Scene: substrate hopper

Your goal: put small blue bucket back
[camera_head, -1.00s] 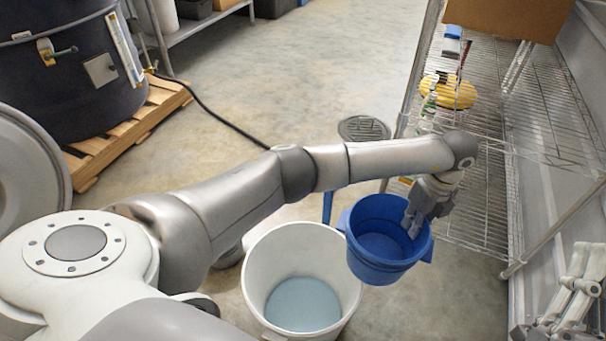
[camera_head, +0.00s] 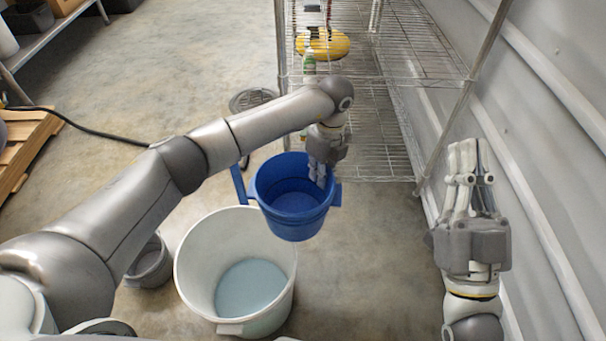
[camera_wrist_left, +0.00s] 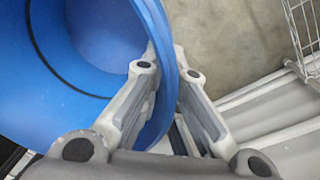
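The small blue bucket (camera_head: 290,215) hangs upright in the head view, above the floor and just beyond the large white bucket. My left gripper (camera_head: 318,175) is shut on its rim at the right side. In the left wrist view, the blue wall (camera_wrist_left: 100,70) fills the upper left, and its rim passes between the two fingers of my left gripper (camera_wrist_left: 165,75). My right gripper (camera_head: 470,150) is raised and empty at the right, apart from the bucket; its finger gap is unclear. The bucket's underside is hidden.
The white bucket (camera_head: 188,262), pale blue inside, stands on the floor in front. A grey bucket (camera_head: 150,268) is partly behind my left arm. A wire shelf rack (camera_head: 385,178) stands beyond, holding a yellow object (camera_head: 325,46) and a bottle (camera_head: 309,64). A ribbed wall (camera_head: 560,130) bounds the right.

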